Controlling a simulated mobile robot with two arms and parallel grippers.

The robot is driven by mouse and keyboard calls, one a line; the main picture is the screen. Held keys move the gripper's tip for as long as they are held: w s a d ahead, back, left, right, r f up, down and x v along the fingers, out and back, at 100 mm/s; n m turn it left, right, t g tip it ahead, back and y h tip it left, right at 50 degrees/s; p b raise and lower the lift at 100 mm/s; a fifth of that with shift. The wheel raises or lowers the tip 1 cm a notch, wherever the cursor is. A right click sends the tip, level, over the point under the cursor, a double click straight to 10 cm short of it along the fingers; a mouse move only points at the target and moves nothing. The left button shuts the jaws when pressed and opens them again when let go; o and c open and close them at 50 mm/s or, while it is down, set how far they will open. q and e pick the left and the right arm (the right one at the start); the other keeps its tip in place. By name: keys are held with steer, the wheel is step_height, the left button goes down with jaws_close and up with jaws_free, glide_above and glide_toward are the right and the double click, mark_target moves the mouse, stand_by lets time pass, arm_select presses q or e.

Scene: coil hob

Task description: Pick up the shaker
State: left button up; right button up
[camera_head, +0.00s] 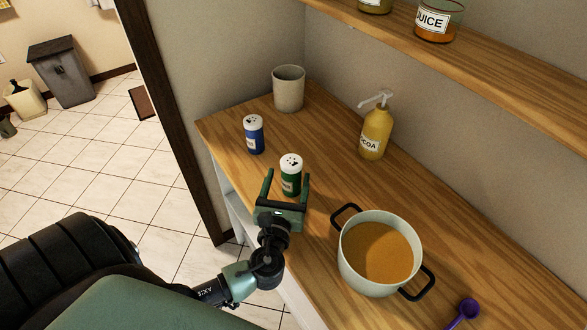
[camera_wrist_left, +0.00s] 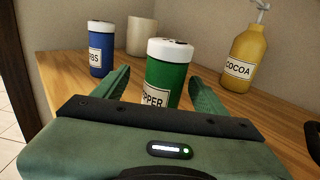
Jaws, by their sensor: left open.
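A green shaker with a white lid and a partly hidden label ending in "PPER" (camera_head: 291,176) stands upright on the wooden counter. It also shows in the left wrist view (camera_wrist_left: 166,80). A blue shaker with a white lid (camera_head: 253,134) stands behind it to the left; it also shows in the left wrist view (camera_wrist_left: 101,48). My left gripper (camera_head: 287,185) is open, with its fingers on either side of the green shaker. The lower part of the green shaker is hidden by the gripper in the wrist view. My right gripper is not in view.
A pot of orange-brown liquid (camera_head: 378,253) stands to the right of the gripper. A yellow cocoa pump bottle (camera_head: 376,132) and a grey cup (camera_head: 289,89) stand farther back. A purple spoon (camera_head: 465,310) lies at front right. A shelf (camera_head: 480,67) overhangs the counter's back.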

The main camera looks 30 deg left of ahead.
arm_select(q)
steer(key=shift+w+a+r+p, duration=0.15)
steer(key=shift+w+p, duration=0.15)
steer(key=shift+w, duration=0.2)
steer(key=shift+w+a+r+p, duration=0.15)
steer(key=shift+w+p, duration=0.1)
steer(key=shift+w, duration=0.25)
steer(key=w, duration=0.2)
steer(key=w+a, duration=0.1)
steer(key=shift+w+a+f+p, duration=0.1)
steer(key=shift+w+f+p, duration=0.05)
steer(key=shift+f+p, duration=0.25)
steer(key=shift+w, duration=0.1)
steer(key=c, duration=1.5)
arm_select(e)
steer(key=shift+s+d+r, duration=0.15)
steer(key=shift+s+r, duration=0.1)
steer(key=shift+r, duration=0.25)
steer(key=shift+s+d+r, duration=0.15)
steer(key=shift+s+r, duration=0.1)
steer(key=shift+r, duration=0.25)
